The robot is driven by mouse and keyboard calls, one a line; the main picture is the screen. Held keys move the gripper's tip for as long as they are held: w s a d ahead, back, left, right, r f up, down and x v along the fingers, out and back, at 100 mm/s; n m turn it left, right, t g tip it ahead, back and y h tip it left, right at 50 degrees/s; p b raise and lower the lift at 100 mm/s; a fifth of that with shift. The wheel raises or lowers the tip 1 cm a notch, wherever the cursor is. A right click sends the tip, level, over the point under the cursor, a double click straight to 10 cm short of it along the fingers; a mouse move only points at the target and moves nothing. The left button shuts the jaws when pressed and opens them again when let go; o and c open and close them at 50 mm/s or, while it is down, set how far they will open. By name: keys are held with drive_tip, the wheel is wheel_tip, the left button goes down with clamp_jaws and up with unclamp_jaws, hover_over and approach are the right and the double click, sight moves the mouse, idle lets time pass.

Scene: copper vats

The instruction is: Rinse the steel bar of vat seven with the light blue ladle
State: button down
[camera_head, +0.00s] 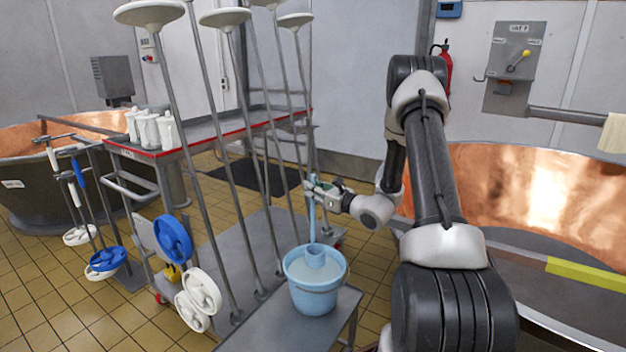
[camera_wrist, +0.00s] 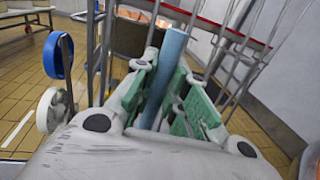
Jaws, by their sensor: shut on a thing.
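My gripper (camera_head: 318,190) is shut on the upright handle of the light blue ladle (camera_head: 312,218). In the wrist view the handle (camera_wrist: 172,48) stands between the green finger pads (camera_wrist: 168,95). The ladle's cup sits in the mouth of a light blue bucket (camera_head: 314,300); its lower part is hidden. The bucket stands on a grey bench. At the right, a horizontal steel bar (camera_head: 565,115) runs from a grey wall panel (camera_head: 514,66) above a copper vat (camera_head: 535,190), with a pale cloth (camera_head: 614,133) at its far end. The panel's label is too small to read surely.
A rack of long-handled tools with white discs (camera_head: 150,13) stands left of the bucket. A red-edged table (camera_head: 215,137) holds white jugs (camera_head: 148,130). Another copper vat (camera_head: 50,185) is far left. A yellow strip (camera_head: 585,277) lies on the right vat's rim.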

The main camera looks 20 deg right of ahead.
wheel_tip(320, 180, down, 14)
drive_tip(key=shift+f, duration=0.1)
idle(0.5)
drive_tip(key=shift+r, duration=0.2)
idle(0.7)
wheel_tip(320, 180, up, 20)
drive_tip(key=shift+r, duration=0.15)
idle(0.3)
